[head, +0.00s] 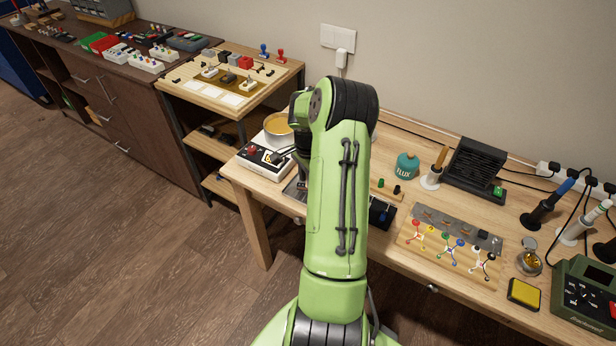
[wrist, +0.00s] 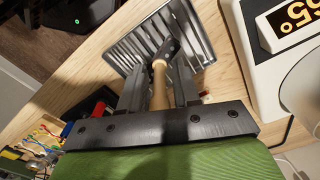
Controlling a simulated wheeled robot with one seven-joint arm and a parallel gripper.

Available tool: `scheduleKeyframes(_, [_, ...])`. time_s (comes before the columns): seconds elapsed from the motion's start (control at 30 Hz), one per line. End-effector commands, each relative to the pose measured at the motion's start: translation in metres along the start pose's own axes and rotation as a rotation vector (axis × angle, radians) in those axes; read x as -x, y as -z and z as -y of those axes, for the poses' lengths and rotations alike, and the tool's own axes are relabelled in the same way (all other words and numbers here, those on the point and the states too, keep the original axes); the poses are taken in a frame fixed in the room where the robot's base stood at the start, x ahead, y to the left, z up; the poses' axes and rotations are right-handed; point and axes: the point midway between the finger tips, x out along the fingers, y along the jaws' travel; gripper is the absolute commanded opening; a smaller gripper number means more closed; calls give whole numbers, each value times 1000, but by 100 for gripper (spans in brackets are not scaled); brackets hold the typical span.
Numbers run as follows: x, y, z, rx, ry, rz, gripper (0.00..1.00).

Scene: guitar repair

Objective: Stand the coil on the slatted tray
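The slatted tray (wrist: 135,42) is a grey metal tray with parallel bars. It lies on the wooden bench at the top middle of the wrist view. In the head view only a bit of the tray (head: 292,190) shows left of my arm. My gripper (wrist: 160,72) is above the tray's near side. Between its dark fingers is a slim tan cylinder with a dark end, which I take for the coil (wrist: 159,85).
A white station with a lit display (wrist: 290,25) stands right of the tray; it also shows in the head view (head: 264,160).

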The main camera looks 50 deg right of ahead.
Motion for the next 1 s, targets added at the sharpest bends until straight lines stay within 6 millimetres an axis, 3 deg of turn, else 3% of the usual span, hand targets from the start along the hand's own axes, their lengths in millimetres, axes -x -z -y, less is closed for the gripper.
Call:
scheduleKeyframes(0.07, [1,0,0,0,0,0,43])
scheduleKeyframes(0.37, [4,0,0,-1,0,0,43])
scheduleKeyframes(0.47, [19,1,1,-1,3,-3,43])
scheduleKeyframes(0.8, [106,1,0,-1,3,-3,43])
scheduleKeyframes(1.0, [125,0,0,1,0,0,43])
